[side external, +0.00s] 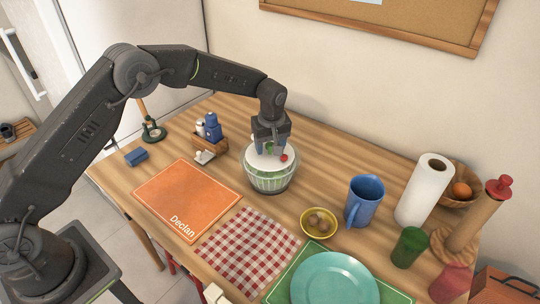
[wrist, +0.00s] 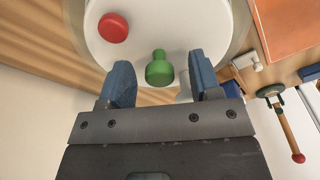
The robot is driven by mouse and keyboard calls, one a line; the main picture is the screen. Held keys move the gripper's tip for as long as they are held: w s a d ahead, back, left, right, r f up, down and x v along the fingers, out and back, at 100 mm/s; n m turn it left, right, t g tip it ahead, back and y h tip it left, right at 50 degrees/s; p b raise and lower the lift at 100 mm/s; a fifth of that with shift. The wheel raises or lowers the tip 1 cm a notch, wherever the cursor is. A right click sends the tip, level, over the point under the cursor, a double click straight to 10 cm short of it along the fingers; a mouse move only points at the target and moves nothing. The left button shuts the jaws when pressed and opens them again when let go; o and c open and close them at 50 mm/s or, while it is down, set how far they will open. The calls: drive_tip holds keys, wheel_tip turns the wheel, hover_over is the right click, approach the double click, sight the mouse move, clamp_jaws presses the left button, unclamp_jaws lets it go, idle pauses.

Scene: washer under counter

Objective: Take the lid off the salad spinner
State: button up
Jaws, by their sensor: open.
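The salad spinner (side external: 270,178) is a clear ribbed bowl with a white lid (side external: 262,162) on top, standing on the wooden table. My gripper (side external: 270,150) is above the lid. In the wrist view, my gripper (wrist: 160,84) has its blue fingers spread on either side of the green knob, with a gap on both sides. It is open and holds nothing. The fingers partly hide the knob in the side view.
An orange mat (side external: 187,198) and checked cloth (side external: 248,240) lie in front. A wooden caddy (side external: 209,142) with bottles stands to the left. A yellow bowl (side external: 318,223), blue pitcher (side external: 366,200) and paper towel roll (side external: 424,190) stand to the right. The wall is close behind.

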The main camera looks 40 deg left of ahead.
drive_tip(key=shift+c, duration=0.4)
clamp_jaws()
drive_tip(key=shift+r, duration=0.1)
